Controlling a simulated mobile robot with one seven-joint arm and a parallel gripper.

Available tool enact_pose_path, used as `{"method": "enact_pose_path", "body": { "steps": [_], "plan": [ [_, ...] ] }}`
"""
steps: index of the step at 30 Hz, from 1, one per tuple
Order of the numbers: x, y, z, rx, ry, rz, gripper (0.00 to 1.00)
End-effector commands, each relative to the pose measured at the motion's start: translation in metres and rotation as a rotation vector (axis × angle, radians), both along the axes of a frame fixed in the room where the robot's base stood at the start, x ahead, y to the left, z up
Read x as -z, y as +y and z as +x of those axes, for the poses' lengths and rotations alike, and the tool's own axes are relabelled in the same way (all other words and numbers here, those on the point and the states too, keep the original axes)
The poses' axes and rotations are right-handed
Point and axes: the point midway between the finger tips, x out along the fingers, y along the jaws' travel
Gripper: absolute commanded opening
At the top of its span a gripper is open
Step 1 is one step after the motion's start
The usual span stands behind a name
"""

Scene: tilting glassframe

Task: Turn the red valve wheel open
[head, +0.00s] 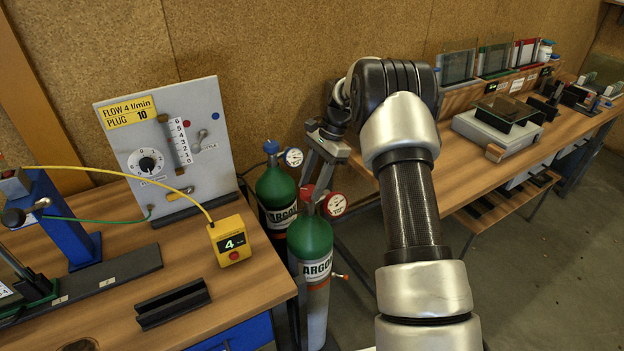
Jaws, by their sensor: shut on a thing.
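The red valve wheel (306,191) sits on top of the front green ARGON cylinder (309,238), which stands upright between the two benches. My gripper (315,185) reaches down from above, its fingers at the wheel. It is shut on the wheel, though the fingers and arm hide part of the contact. A round gauge with a red rim (335,204) is on the right of this cylinder's valve. The wheel's turn angle cannot be read from this view.
A second ARGON cylinder (276,191) with a blue wheel (271,146) and gauge (293,157) stands close behind. The left bench (240,285) holds a flow panel (165,145) and a yellow box reading 4 (232,241). The right bench (450,190) lies behind my arm.

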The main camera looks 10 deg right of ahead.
Motion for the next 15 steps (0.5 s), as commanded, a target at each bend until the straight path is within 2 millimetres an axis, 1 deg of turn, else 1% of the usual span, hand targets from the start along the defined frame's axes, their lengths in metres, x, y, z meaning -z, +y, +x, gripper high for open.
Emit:
{"method": "enact_pose_path", "body": {
  "steps": [6,15],
  "plan": [
    [-0.0011,0.0011,0.0022,-0.207,-0.001,-0.001,0.18],
    [-0.0007,0.0023,0.0037,-0.471,-0.001,-0.002,0.18]
  ]
}}
